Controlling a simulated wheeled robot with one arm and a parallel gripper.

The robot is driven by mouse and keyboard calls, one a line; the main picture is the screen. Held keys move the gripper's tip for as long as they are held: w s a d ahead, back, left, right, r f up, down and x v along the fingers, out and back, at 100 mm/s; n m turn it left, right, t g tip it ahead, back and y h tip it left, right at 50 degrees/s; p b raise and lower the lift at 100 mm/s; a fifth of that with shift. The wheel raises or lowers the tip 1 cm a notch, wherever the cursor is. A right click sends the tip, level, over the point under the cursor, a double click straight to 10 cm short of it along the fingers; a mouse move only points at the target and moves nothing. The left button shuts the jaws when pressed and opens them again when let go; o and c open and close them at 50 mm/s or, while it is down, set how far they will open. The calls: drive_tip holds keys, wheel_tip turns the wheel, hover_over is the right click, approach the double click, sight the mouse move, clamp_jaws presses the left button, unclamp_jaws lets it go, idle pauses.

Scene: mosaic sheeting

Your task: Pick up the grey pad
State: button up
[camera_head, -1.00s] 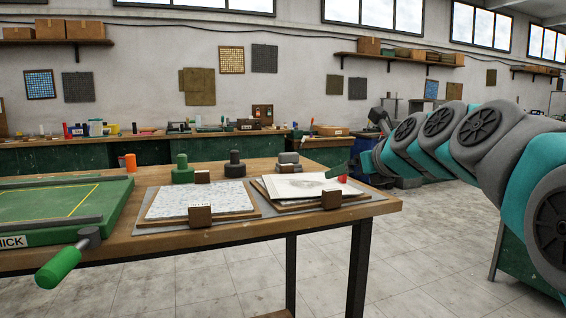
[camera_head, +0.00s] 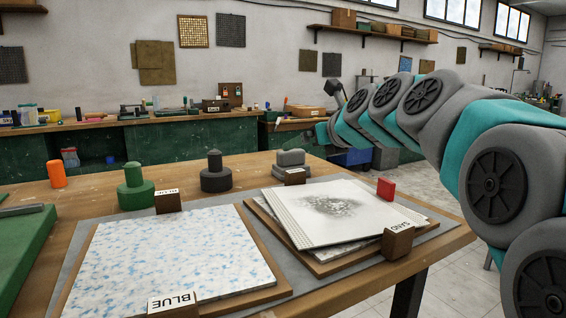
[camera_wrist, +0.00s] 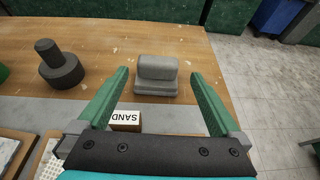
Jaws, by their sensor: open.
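The grey pad (camera_head: 291,160) is a light grey block with a rounded grip bar on a flat base. It sits at the back right of the wooden table, behind the sand stack. In the wrist view the pad (camera_wrist: 157,72) lies ahead, between the lines of my two green fingers. My gripper (camera_wrist: 160,76) is open and empty, its fingers spread to either side of the pad. I cannot tell its height above the table. In the head view the end of my arm shows behind the table, and the fingers cannot be made out.
A dark grey round knobbed tool (camera_head: 215,173) and a green one (camera_head: 135,188) stand left of the pad. A wooden block marked SAND (camera_wrist: 126,121) is close by my left finger. Sheets with a red block (camera_head: 385,188) lie in front.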

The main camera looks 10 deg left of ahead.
sight(286, 153)
drive_tip(key=x, duration=1.1)
drive_tip(key=shift+w+a+f, duration=0.15)
drive_tip(key=shift+a+f, duration=0.1)
drive_tip(key=shift+c, duration=0.4)
drive_tip(key=c, duration=1.2)
